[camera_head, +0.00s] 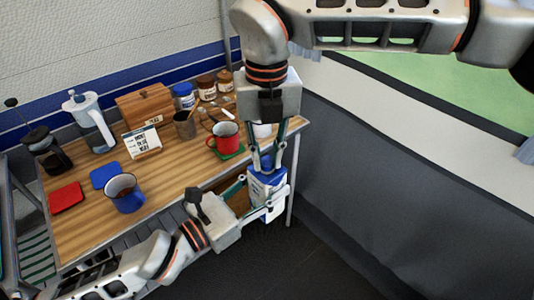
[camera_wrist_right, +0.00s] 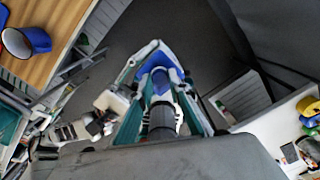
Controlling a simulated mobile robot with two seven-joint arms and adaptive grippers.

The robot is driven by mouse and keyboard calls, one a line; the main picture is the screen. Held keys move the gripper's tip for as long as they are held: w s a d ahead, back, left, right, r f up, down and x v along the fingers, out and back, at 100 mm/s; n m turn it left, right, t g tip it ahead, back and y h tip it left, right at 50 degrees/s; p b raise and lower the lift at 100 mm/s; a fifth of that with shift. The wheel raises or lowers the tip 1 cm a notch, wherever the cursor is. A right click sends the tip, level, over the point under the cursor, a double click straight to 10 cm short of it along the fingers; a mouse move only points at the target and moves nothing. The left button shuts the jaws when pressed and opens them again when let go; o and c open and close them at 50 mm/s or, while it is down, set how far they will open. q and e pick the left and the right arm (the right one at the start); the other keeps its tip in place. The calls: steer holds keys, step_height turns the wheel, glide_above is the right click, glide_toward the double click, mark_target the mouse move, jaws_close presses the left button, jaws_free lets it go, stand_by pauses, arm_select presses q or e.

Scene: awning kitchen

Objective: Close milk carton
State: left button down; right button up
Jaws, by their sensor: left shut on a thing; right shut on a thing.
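The blue and white milk carton (camera_head: 270,190) is held upright in the air just off the table's right end. My left gripper (camera_head: 264,198) reaches in from the left and is shut around the carton's body. My right gripper (camera_head: 267,165) points down from above and is shut on the blue cap (camera_head: 266,160) at the carton's top. In the right wrist view, blue (camera_wrist_right: 156,66) shows between the right fingers. Whether the cap sits fully on the spout is hidden by the fingers.
The wooden table (camera_head: 85,225) holds a red mug (camera_head: 224,138) on a green coaster, a blue mug (camera_head: 125,194), red and blue coasters, a water pitcher (camera_head: 90,122), a wooden box (camera_head: 145,107) and several jars. A grey wall (camera_head: 380,170) stands at right. The floor below is clear.

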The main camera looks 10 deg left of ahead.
steer(key=m, duration=1)
steer(key=shift+m, duration=0.3)
steer(key=m, duration=0.9)
steer(key=shift+m, duration=0.4)
steer(key=o, duration=0.7)
steer(key=shift+c, duration=0.2)
steer(key=shift+r, duration=2.25)
